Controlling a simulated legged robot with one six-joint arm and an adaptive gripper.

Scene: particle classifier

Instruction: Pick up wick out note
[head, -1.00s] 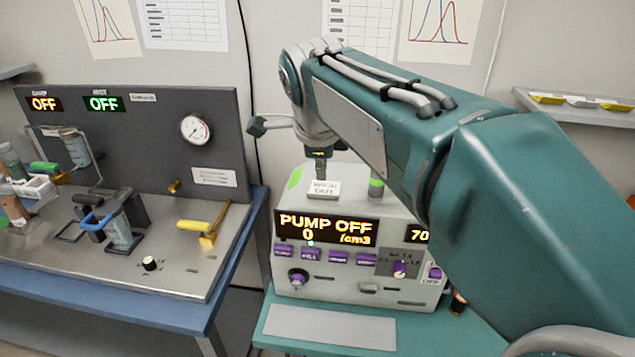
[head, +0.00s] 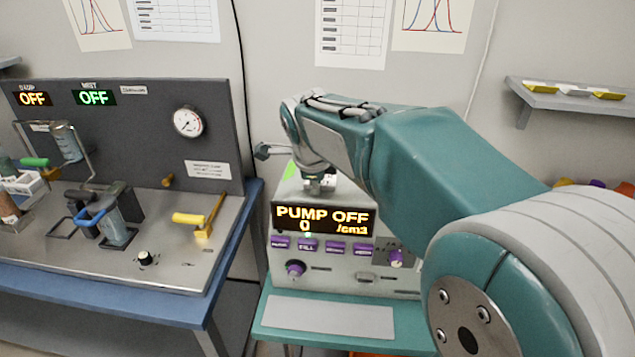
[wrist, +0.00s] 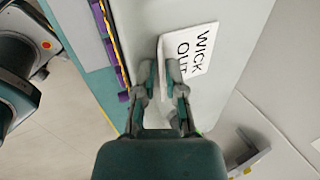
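The white wick out note (wrist: 203,45) lies on the pale top of the pump box, its black lettering readable in the wrist view. In the head view it is mostly hidden behind my gripper (head: 319,186). In the wrist view my gripper (wrist: 162,70) is over the note's near left part. Its two fingers are apart, and a white strip shows between them. One finger overlaps the note in the picture. I cannot tell whether the fingers touch it.
The pump box (head: 340,262) reads PUMP OFF and stands on a green table (head: 265,325). A bench with a grey panel (head: 130,135), a yellow-handled lever (head: 190,219) and glassware is at left. A wall shelf (head: 565,88) holds small trays at right.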

